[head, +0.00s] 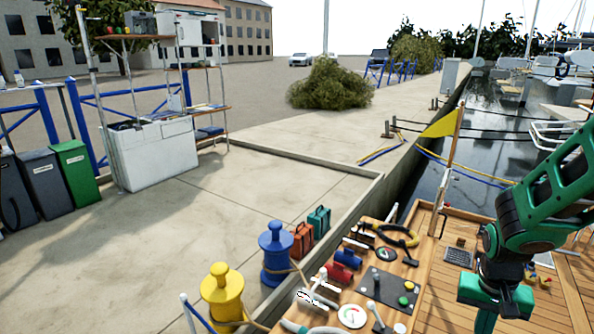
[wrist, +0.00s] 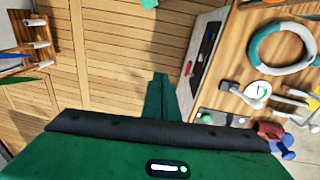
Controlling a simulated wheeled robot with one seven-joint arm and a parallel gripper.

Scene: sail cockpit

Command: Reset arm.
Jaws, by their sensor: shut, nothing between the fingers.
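My gripper (head: 485,318) is at the lower right of the head view, at the end of my green and black arm. It hangs low over the wooden deck, just right of the wooden console (head: 421,300), apart from it. In the wrist view its shut fingers (wrist: 160,92) stand close together, with nothing held. The green hand fills the bottom of that view. The fingertips point over bare deck planks (wrist: 115,60), with the console edge to their right.
The console carries a gauge (head: 351,315), a dark switch panel (head: 388,289) and a ring-shaped wheel (wrist: 283,44). A blue winch (head: 276,255) and a yellow winch (head: 222,292) stand to its left. A yellow flag (head: 441,123) hangs from a pole. Deck left of the fingers in the wrist view is mostly clear.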

